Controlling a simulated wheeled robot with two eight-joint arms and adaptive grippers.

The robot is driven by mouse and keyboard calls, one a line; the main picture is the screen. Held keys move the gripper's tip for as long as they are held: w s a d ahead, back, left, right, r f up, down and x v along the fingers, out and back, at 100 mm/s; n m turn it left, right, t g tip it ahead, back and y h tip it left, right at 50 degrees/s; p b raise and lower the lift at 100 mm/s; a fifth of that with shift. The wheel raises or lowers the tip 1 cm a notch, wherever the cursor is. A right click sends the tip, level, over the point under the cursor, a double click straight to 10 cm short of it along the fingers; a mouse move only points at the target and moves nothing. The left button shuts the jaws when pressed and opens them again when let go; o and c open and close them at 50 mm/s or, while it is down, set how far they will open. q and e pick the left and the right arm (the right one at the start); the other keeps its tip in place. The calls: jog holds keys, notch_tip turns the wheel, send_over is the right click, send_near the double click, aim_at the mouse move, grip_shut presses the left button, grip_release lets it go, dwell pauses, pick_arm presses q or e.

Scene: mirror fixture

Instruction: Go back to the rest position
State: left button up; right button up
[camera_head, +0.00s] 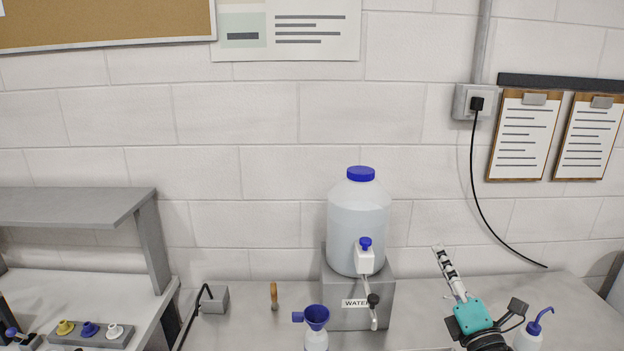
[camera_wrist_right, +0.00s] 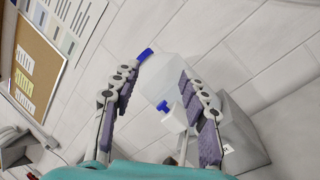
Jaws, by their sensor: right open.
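My right gripper (camera_head: 441,252) is raised above the bench at the right, with its fingers pointing up and its teal body below. It is right of the water tank and apart from it. In the right wrist view the two fingers of my right gripper (camera_wrist_right: 157,78) stand wide apart with nothing between them. The white water tank (camera_head: 357,222) with a blue cap shows beyond them in that view (camera_wrist_right: 165,75). My left gripper is not in view.
The tank stands on a grey block (camera_head: 344,312) labelled WATER, its tap facing front. A blue funnel (camera_head: 317,317) sits on a bottle in front. A wash bottle (camera_head: 531,331) stands right of my gripper. A grey shelf (camera_head: 75,206) is at left. A cable (camera_head: 476,190) hangs along the wall.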

jog(key=s+d+f+m+g+h, duration=0.1)
jog(key=s+f+m+g+h, duration=0.15)
jog(key=f+m, duration=0.4)
jog(key=s+f+m+g+h, duration=0.2)
jog(key=f+m+g+h, duration=0.15)
jog(key=m, duration=0.65)
jog(key=s+a+f+m+g+y, duration=0.4)
jog(key=s+a+f+m+g, duration=0.4)
jog(key=s+a+f, duration=0.3)
jog(key=s+f, duration=0.4)
jog(key=shift+a+f+b, duration=0.15)
jog(key=shift+f+b, duration=0.05)
jog(key=shift+b, duration=0.2)
